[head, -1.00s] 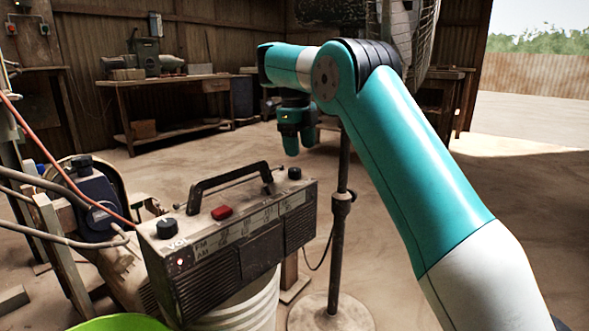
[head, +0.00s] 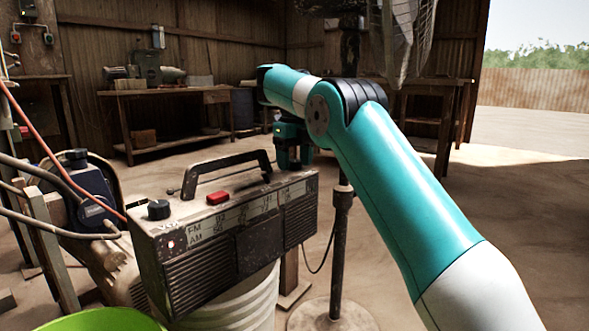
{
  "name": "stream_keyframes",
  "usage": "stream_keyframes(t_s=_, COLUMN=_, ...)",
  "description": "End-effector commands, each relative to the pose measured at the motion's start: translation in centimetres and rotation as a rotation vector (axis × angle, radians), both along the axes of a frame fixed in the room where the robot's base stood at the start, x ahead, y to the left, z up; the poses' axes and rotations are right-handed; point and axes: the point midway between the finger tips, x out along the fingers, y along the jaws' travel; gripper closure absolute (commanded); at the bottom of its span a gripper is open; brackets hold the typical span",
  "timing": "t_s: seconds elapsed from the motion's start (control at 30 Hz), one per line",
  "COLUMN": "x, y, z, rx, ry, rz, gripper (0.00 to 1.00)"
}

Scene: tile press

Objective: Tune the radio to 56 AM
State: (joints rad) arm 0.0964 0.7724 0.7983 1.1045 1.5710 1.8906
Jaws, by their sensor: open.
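The old grey-brown radio (head: 215,262) stands on a pale ribbed bucket, its front turned toward me. Its FM/AM dial strip (head: 245,212) runs along the upper front; the numbers and any pointer are too small to read surely. The volume knob (head: 159,209) is at the left end of the top, with a red button (head: 218,197) farther right. My gripper (head: 293,163) points down, open, over the right end of the radio's top, where the right knob is. The knob is largely hidden by the gripper; I cannot tell whether the fingers touch it.
The carry handle (head: 228,164) arches just left of my gripper. A fan stand (head: 341,240) rises close behind the radio on the right. A green tub (head: 105,322) is in front at lower left, with hoses and machinery beyond it.

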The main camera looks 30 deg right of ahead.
Motion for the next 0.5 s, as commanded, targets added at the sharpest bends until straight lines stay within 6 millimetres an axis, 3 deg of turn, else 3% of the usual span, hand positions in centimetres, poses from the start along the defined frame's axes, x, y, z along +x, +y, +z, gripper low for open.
stream_keyframes(t_s=0.2, x=0.0, y=-0.01, z=0.08, rx=0.0, ry=0.0, rz=0.0, gripper=0.41)
stream_keyframes(t_s=0.4, x=-0.01, y=-0.01, z=0.08, rx=0.0, ry=0.0, rz=0.001, gripper=0.87)
stream_keyframes(t_s=0.5, x=-0.01, y=-0.01, z=0.08, rx=0.0, ry=0.0, rz=0.001, gripper=0.88)
